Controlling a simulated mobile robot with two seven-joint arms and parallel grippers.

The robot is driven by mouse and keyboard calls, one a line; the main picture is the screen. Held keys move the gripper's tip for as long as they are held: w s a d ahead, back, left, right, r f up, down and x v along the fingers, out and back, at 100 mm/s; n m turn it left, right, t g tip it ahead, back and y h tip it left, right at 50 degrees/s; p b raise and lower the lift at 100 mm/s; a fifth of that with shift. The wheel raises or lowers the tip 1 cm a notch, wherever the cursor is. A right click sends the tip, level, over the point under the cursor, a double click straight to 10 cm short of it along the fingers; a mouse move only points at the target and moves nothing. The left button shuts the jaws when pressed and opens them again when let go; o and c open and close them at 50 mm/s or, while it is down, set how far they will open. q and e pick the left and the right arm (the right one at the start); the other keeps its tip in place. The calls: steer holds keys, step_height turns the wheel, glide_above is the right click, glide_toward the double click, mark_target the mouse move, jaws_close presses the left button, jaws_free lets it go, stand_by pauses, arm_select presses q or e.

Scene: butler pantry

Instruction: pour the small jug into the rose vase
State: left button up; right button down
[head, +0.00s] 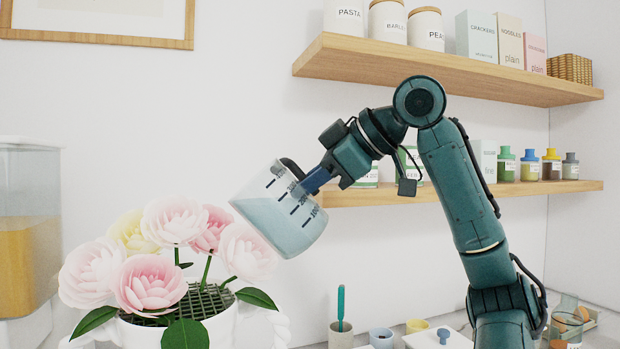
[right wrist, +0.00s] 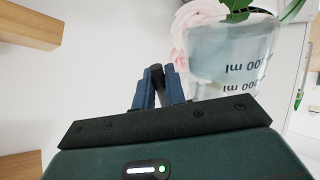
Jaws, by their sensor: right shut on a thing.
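The small jug (head: 277,215) is clear with dark measuring marks and holds pale liquid. It is tilted, its lower end toward the right, in the air above and right of the rose vase (head: 215,326). The white vase holds pink and yellow roses and a dark mesh (head: 203,301) in its mouth. My right gripper (head: 303,188) is shut on the jug's dark handle. In the right wrist view the gripper (right wrist: 158,92) grips the handle, and the jug (right wrist: 232,62) is beside it with a rose behind. I see no stream of liquid. My left gripper is not in view.
A dispenser with orange contents (head: 25,240) stands at the left. Two wooden shelves (head: 440,70) with jars, boxes and bottles are on the wall behind my right arm. Small cups (head: 381,338) and a pen holder (head: 340,333) stand low, right of the vase.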

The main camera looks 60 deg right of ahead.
arm_select(q)
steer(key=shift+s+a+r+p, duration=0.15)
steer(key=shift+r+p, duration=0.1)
steer(key=shift+p, duration=0.25)
arm_select(e)
steer(key=shift+r, duration=0.35)
steer(key=shift+r, duration=0.1)
steer(key=shift+w+r+g+h+p, duration=0.15)
steer(key=shift+g+h+p, duration=0.2)
steer(key=shift+p, duration=0.35)
steer(key=shift+a, duration=0.1)
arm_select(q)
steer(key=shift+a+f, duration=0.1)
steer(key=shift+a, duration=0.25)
arm_select(e)
steer(key=shift+s+a+r, duration=0.1)
steer(key=shift+s+r, duration=0.1)
steer(key=shift+s, duration=0.05)
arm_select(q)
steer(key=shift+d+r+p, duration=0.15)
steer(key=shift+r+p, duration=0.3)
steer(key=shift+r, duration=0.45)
arm_select(e)
steer(key=shift+n+g, duration=0.25)
steer(key=shift+n, duration=0.05)
